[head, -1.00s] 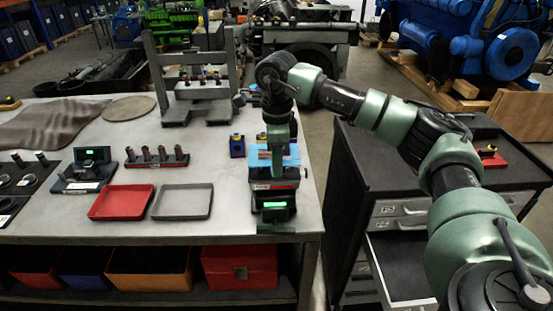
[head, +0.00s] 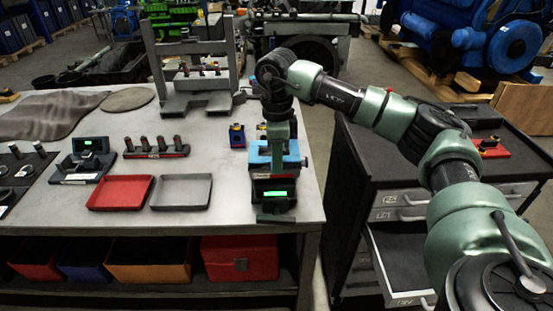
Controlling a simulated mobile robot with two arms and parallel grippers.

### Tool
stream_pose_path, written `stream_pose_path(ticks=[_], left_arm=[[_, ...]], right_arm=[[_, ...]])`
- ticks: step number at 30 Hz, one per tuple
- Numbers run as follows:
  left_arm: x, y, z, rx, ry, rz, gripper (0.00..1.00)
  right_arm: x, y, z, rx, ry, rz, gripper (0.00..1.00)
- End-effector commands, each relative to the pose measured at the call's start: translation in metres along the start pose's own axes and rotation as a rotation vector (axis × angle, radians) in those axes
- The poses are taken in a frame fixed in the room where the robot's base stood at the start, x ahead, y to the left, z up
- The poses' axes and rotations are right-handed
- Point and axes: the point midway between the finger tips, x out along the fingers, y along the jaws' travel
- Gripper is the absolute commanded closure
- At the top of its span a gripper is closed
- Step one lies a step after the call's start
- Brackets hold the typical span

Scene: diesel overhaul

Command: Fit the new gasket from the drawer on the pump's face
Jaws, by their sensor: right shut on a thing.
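A blue block, which seems to be the pump (head: 259,157), sits in a dark stand with a lit green display (head: 274,194) at the bench's front right corner. The gasket cannot be told apart in this view, and the pump's face is largely covered by my gripper. An open drawer (head: 400,262) of the dark cabinet stands to the right, with its visible floor bare. My left gripper is not in view.
The bench (head: 226,218) holds a red tray (head: 120,193), a grey tray (head: 181,192), a rack of dark pegs (head: 157,150) and a grey press frame (head: 195,100). The cabinet top (head: 400,150) is mostly clear.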

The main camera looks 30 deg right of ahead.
Motion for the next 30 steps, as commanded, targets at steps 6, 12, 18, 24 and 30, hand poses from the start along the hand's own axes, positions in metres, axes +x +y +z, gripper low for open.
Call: stream_pose_path(ticks=[6, 12, 18, 24, 30], left_arm=[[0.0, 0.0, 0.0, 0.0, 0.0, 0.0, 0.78], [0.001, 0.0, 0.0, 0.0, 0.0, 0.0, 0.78], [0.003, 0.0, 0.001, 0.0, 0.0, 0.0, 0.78], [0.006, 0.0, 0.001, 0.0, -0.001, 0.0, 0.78], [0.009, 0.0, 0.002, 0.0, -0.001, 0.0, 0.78]], right_arm=[[0.0, 0.0, 0.0, 0.0, 0.0, 0.0, 1.0], [0.001, 0.0, 0.0, 0.0, 0.0, 0.0, 1.0], [0.004, 0.0, 0.0, 0.0, 0.0, 0.0, 1.0], [0.009, 0.0, 0.0, 0.0, 0.0, 0.0, 1.0], [0.013, 0.0, 0.0, 0.0, 0.0, 0.0, 1.0]])
